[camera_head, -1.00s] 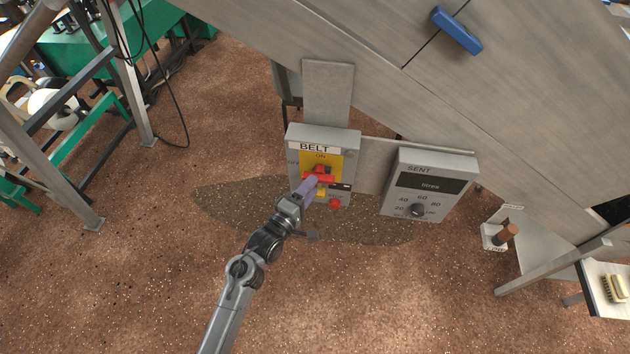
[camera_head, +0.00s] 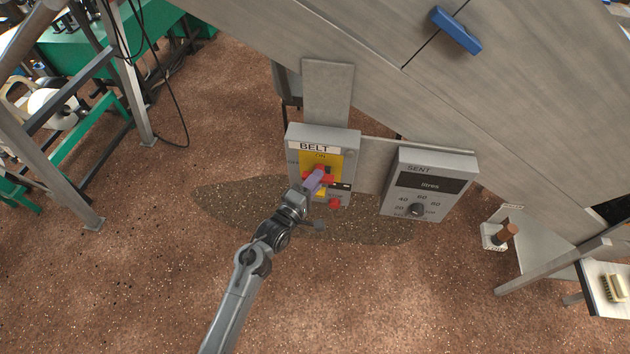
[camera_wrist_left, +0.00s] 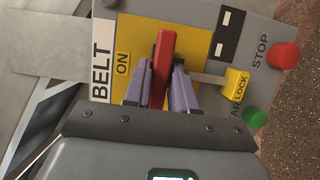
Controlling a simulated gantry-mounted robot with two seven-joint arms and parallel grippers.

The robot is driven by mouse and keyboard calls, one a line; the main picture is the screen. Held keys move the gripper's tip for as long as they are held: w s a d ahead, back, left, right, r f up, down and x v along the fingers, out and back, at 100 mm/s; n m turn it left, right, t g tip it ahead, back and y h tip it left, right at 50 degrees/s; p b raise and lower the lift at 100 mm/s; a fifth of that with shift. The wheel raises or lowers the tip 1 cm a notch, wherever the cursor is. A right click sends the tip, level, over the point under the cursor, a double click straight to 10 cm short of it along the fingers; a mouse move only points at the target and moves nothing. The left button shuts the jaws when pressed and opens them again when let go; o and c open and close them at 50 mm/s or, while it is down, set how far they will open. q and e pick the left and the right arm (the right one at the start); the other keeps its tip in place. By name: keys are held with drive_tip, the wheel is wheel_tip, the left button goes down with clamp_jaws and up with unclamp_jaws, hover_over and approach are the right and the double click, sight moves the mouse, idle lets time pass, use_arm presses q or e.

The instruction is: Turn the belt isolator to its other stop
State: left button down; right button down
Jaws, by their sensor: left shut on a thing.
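The belt isolator's red handle (camera_head: 328,179) sits on a yellow plate on the grey BELT box (camera_head: 296,150). My left gripper (camera_head: 317,178) reaches it from below left in the head view. In the left wrist view the red handle (camera_wrist_left: 164,62) stands between the two purple fingers (camera_wrist_left: 161,92), which are shut on it. The handle lies across the panel, roughly at right angles to the up direction of the ON label (camera_wrist_left: 122,72). The fingers hide part of the handle and plate. My right gripper is not in view.
A yellow LOCK tab (camera_wrist_left: 237,83), red STOP button (camera_wrist_left: 283,55) and green button (camera_wrist_left: 255,117) are close beside the handle. A grey SENT litres box (camera_head: 440,165) with a knob stands to the right. Open floor lies in front.

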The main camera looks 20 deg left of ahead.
use_arm(q)
drive_tip(key=shift+d+r+m+g+y+p, duration=0.1)
drive_tip(key=shift+m+g+y+p, duration=0.8)
drive_tip(key=shift+m+p, duration=1.45)
drive_tip(key=shift+d+r+m+g+y+p, duration=0.15)
drive_tip(key=shift+m+g+y+p, duration=0.7)
drive_tip(key=shift+m+p, duration=1.45)
drive_tip(key=shift+d+r+m+g+y+p, duration=0.1)
drive_tip(key=shift+m+g+y+p, duration=0.35)
drive_tip(key=shift+m+y+p, duration=1.35)
drive_tip(key=shift+m+h+p, duration=0.35)
drive_tip(key=shift+h+p, duration=0.1)
drive_tip(key=shift+p, duration=0.45)
drive_tip(key=c, duration=1)
unclamp_jaws()
drive_tip(key=shift+c, duration=0.2)
